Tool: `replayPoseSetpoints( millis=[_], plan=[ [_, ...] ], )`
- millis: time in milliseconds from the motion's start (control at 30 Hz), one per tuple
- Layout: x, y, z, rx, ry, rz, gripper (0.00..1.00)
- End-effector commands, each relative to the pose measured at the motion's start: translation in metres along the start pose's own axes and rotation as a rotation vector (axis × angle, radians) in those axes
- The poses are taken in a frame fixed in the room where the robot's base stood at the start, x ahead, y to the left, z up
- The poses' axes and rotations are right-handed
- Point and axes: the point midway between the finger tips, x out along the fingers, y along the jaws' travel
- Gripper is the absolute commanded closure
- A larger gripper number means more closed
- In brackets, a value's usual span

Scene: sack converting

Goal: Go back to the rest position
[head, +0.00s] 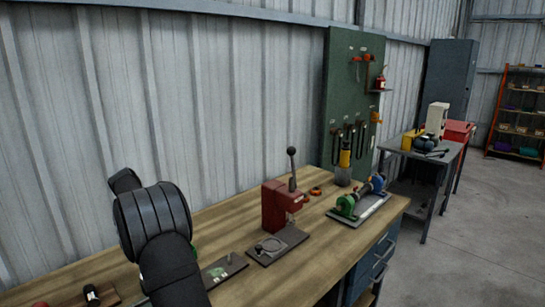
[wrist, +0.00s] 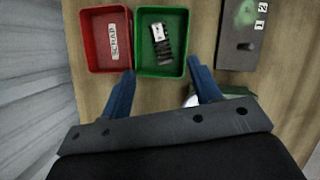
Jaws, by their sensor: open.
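In the wrist view my gripper (wrist: 161,68) is open, its two blue fingers spread apart with nothing between them. Its fingertips appear over the near edges of a red bin (wrist: 91,62) and a green bin (wrist: 172,72), and I cannot tell the height above them. The red bin holds a white label reading SCRAP. A dark, ridged piece with a pale end (wrist: 162,42) lies in the green bin. In the head view my dark arm stands at the left and hides most of what is behind it; the gripper's fingers do not show there.
The grey plate also shows in the wrist view (wrist: 238,50). A corrugated wall (head: 230,100) stands behind the bench.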

Motion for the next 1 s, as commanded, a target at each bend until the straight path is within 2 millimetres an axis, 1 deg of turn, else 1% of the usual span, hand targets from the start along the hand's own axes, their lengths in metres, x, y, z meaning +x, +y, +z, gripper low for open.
replayPoseSetpoints(
  millis=[33,200,533,567,600,633,700,1000],
  plan=[
    [0.013,-0.001,0.0,0.0,0.002,-0.005,0.43],
    [0.047,-0.001,0.0,0.0,0.002,-0.003,0.43],
    [0.114,-0.001,0.0,0.0,0.001,-0.003,0.43],
    [0.12,-0.001,0.0,0.0,0.001,-0.004,0.43],
    [0.122,-0.001,0.002,0.001,0.0,-0.001,0.43],
    [0.11,0.001,0.006,0.002,-0.003,0.004,0.43],
    [0.096,0.0,0.011,0.003,-0.002,0.003,0.43],
    [0.041,0.0,0.035,0.001,-0.002,0.002,0.43]
  ],
)
